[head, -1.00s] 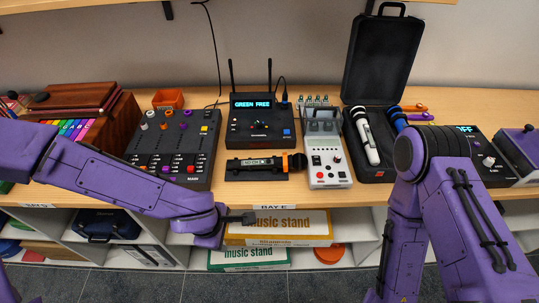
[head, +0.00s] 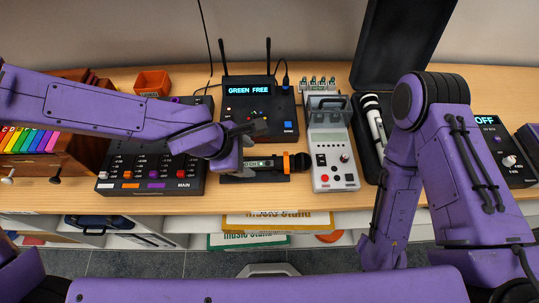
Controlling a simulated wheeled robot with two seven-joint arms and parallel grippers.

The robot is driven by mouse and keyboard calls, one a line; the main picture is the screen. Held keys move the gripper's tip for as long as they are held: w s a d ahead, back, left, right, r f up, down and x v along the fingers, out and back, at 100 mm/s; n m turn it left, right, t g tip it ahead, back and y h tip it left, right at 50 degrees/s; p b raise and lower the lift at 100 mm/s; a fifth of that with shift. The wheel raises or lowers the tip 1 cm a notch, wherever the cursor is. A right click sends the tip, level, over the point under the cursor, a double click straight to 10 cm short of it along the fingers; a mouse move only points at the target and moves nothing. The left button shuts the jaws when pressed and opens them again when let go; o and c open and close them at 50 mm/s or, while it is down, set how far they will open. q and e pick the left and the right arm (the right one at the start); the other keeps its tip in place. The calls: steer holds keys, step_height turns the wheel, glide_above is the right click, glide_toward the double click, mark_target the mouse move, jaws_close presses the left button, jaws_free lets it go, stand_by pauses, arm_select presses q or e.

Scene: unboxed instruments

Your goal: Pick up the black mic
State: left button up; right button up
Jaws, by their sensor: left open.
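The black mic (head: 299,162), with an orange ring near its right end, lies on its side on a dark flat base in front of the black receiver (head: 260,103). A small lit label shows along its body. My left gripper (head: 250,140) is open over the mic's left end, just in front of the receiver. The gripper hides that end, and I cannot tell whether it touches the mic. My right arm shows at the right, but its gripper is out of view.
A mixer (head: 150,172) sits left of the mic, partly under my left arm. A grey device (head: 333,160) with a handle stands close on the right. Beyond it, an open black case (head: 366,150) holds a white mic (head: 375,124). The bench's front strip (head: 260,200) is clear.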

mark_target(261, 162)
arm_select(q)
steer(key=x, duration=0.8)
steer(key=shift+w+d+r, duration=0.15)
steer(key=shift+w+d, duration=0.05)
steer(key=shift+d, duration=0.05)
steer(key=shift+r, duration=0.1)
jaws_close()
